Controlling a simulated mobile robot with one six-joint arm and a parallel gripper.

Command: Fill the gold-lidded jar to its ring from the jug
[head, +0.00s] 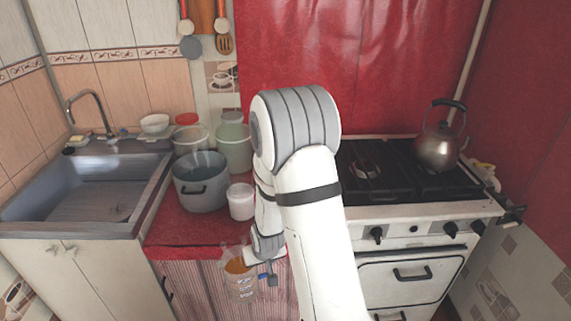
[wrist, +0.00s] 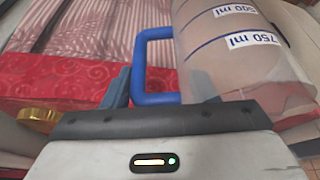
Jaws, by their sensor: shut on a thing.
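The jug (head: 241,284) is clear, with a blue handle (head: 265,279), and hangs in front of the red counter's front edge. In the wrist view the jug (wrist: 240,65) shows blue lines marked 500 ml and 750 ml. My gripper (head: 262,266) is shut on the blue handle, which also shows in the wrist view (wrist: 152,98). An orange-brown patch shows at the jug in the head view; I cannot tell whether it is contents. A gold lid (wrist: 40,115) lies at the lower left of the wrist view; the jar's body is not clear there.
On the red counter (head: 180,235) stand a grey pot (head: 201,186), a white tub (head: 241,203) and lidded buckets (head: 234,148). A sink (head: 85,190) is at left. A stove with a kettle (head: 439,146) is at right. My arm hides the counter's right part.

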